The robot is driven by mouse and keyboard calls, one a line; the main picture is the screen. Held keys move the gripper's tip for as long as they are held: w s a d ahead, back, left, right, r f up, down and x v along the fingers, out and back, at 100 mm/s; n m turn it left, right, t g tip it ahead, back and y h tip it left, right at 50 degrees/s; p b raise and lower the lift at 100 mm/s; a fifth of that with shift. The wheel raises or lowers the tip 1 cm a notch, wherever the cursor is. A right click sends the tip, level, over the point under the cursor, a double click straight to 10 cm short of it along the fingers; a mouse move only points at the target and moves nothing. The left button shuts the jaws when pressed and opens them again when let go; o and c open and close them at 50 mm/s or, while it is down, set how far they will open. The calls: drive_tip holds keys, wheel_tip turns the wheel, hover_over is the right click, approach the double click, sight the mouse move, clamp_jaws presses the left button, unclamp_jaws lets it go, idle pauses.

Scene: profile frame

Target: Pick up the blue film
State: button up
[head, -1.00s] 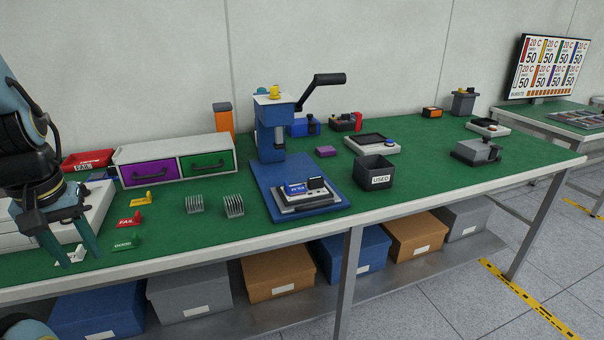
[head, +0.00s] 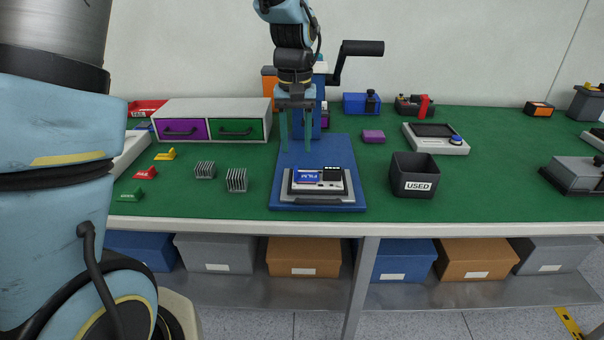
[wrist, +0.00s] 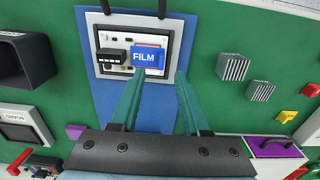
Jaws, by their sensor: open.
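The blue film (head: 307,177) is a small blue piece labelled FILM. It lies on the left part of a light board in a grey fixture (head: 318,197) on the blue press base (head: 320,156). In the wrist view the film (wrist: 145,57) is near the top middle, just beyond the fingertips. My gripper (head: 296,149) is open and empty, pointing down over the rear of the blue base, behind and above the film. In the wrist view my gripper (wrist: 160,73) shows its two green fingers apart; the left fingertip overlaps the film's lower edge in the picture. Contact cannot be told.
A dark block (head: 333,174) sits right beside the film. The press's dark handle (head: 360,48) stands behind my arm. A USED bin (head: 414,175) is to the right. Two finned grey parts (head: 236,180) and a drawer unit (head: 215,105) are to the left.

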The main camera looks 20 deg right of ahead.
sight(296, 169)
drive_tip(key=shift+a+f+p, duration=0.15)
drive_tip(key=shift+f+p, duration=0.55)
drive_tip(key=shift+f, duration=2.5)
clamp_jaws()
